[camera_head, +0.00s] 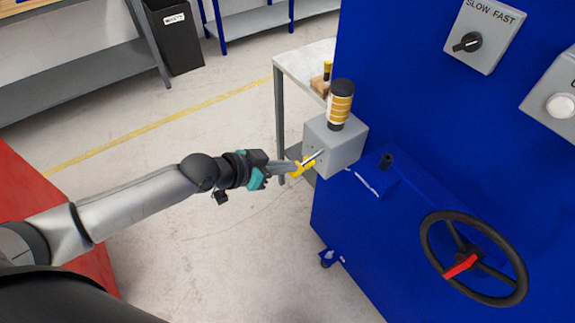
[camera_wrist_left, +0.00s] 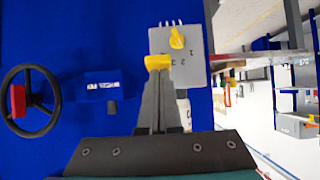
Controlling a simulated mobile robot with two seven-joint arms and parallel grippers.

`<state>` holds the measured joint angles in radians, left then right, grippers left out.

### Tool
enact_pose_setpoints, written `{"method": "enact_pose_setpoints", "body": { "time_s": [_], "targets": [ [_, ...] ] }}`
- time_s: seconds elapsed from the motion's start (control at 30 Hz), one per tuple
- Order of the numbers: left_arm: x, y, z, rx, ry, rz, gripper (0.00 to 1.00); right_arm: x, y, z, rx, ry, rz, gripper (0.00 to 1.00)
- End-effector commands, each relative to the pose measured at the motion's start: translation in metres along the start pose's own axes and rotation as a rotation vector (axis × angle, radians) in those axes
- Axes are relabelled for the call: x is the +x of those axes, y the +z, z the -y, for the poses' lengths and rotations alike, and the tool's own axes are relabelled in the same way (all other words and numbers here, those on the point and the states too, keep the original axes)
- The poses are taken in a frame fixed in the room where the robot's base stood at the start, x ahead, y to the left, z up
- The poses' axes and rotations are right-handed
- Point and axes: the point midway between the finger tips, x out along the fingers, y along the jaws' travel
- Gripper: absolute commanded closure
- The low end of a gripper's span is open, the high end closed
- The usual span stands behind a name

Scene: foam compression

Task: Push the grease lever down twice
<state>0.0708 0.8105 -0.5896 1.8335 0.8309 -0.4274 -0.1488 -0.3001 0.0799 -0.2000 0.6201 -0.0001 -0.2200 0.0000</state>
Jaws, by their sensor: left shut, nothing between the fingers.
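The grease unit is a grey box (camera_head: 340,147) on the side of the blue machine, with a dark and yellow-banded cartridge (camera_head: 341,103) upright on top. A short lever (camera_head: 315,157) shows on its near face. In the left wrist view the box (camera_wrist_left: 193,66) carries a yellow knob-like part (camera_wrist_left: 177,38) and number marks. My right gripper is out of view.
The blue machine (camera_head: 400,90) fills the right side, with a black handwheel (camera_head: 426,250) and a slow/fast switch panel (camera_head: 483,33). A small table (camera_head: 290,65) stands behind the box. A red surface (camera_head: 45,215) is at the left. The floor below the arm is clear.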

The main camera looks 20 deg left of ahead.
Motion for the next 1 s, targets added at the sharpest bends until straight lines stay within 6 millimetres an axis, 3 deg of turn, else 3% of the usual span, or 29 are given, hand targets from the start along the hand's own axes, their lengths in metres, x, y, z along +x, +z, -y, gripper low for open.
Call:
{"method": "enact_pose_setpoints", "body": {
  "time_s": [0.03, 0.17, 1.0],
  "targets": [
    [0.004, 0.009, 0.000, 0.000, 0.000, -0.014, 1.00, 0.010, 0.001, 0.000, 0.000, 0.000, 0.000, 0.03],
    [0.011, 0.021, 0.000, 0.001, 0.000, -0.033, 1.00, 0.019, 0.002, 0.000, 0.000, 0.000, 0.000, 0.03],
    [0.001, 0.004, 0.000, 0.000, 0.000, -0.033, 1.00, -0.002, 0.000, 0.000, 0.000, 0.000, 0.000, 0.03]
  ]
}}
